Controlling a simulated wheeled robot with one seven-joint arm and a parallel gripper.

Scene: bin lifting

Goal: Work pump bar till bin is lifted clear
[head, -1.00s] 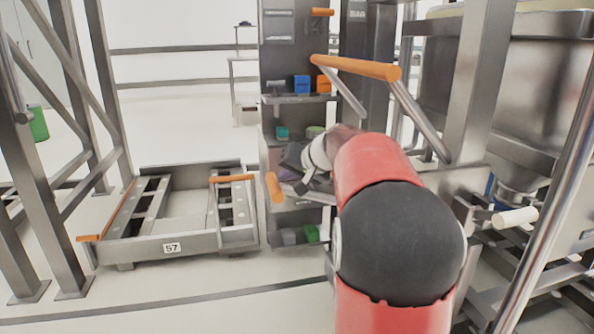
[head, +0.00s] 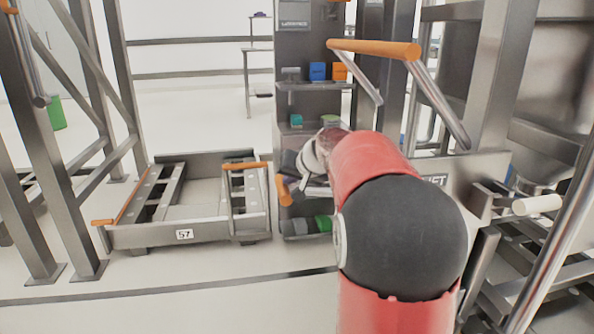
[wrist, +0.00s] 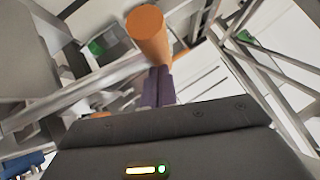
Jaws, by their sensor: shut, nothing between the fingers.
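An orange crossbar (head: 375,48) on two slanting steel arms stands raised above my arm, near a panel lettered "LIFT" (head: 435,181). A shorter orange grip (head: 283,190) on a steel rod sits low beside the shelf column. I cannot tell for sure which is the pump bar. The steel bin (head: 562,82) is at the right, partly hidden by a post. My gripper is mostly hidden behind my arm in the head view. In the wrist view its purple fingers (wrist: 157,85) are shut and empty, with an orange cylinder (wrist: 147,35) just beyond the tips; contact is unclear.
A low steel cart marked 57 (head: 185,234) stands on the floor at left. A shelf column (head: 310,110) with small coloured boxes is behind my arm. Steel posts (head: 485,85) and a white handle (head: 537,205) crowd the right. Open floor lies at front left.

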